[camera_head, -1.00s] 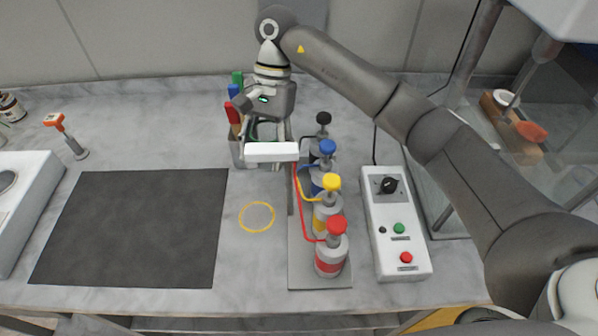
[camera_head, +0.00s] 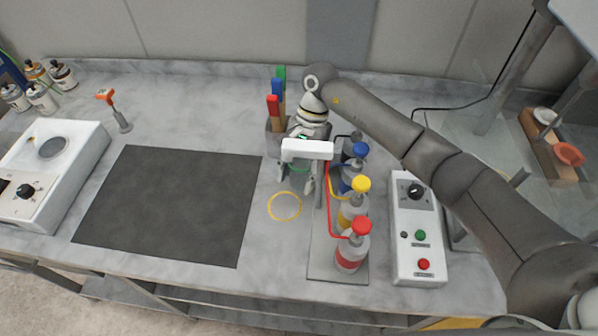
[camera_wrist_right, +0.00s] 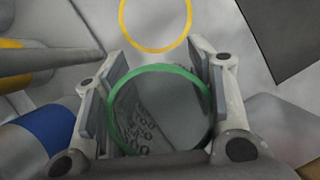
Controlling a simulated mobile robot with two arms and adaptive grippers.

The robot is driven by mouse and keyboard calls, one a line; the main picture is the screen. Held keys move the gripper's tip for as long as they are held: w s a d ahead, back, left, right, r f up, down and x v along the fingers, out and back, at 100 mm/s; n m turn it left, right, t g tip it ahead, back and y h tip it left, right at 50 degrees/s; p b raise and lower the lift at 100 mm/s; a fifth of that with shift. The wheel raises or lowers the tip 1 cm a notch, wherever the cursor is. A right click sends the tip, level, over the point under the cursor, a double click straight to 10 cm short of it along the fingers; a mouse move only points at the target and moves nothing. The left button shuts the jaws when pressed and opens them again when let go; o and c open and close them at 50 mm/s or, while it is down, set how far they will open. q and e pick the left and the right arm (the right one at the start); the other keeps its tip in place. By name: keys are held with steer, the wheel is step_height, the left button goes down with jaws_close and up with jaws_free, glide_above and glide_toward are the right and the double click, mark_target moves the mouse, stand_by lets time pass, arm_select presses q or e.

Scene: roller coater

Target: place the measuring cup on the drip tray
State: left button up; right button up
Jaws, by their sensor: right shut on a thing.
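The measuring cup (camera_wrist_right: 160,110) is a clear cup with a green rim. In the right wrist view it sits between the two jaw pads of my right gripper, which is shut on it. In the head view my right gripper (camera_head: 297,180) is at the white dispenser bar (camera_head: 307,148), left of the pump bottles, and the bar hides part of it. Only a bit of the cup's green rim shows there. A flat grey plate (camera_head: 322,266) lies under the bottles; I cannot tell whether it is the drip tray. My left gripper is not in view.
A yellow ring (camera_head: 285,206) marks the counter just in front of the gripper. Pump bottles (camera_head: 349,245) with coloured caps and tubes stand close on the right, beside a control box (camera_head: 417,245). A dark mat (camera_head: 170,205) lies left. A holder with coloured handles (camera_head: 275,138) stands behind.

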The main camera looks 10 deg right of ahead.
steer(key=shift+f, duration=0.2)
steer(key=o, duration=0.9)
steer(key=shift+o, duration=0.2)
steer(key=shift+r, duration=0.15)
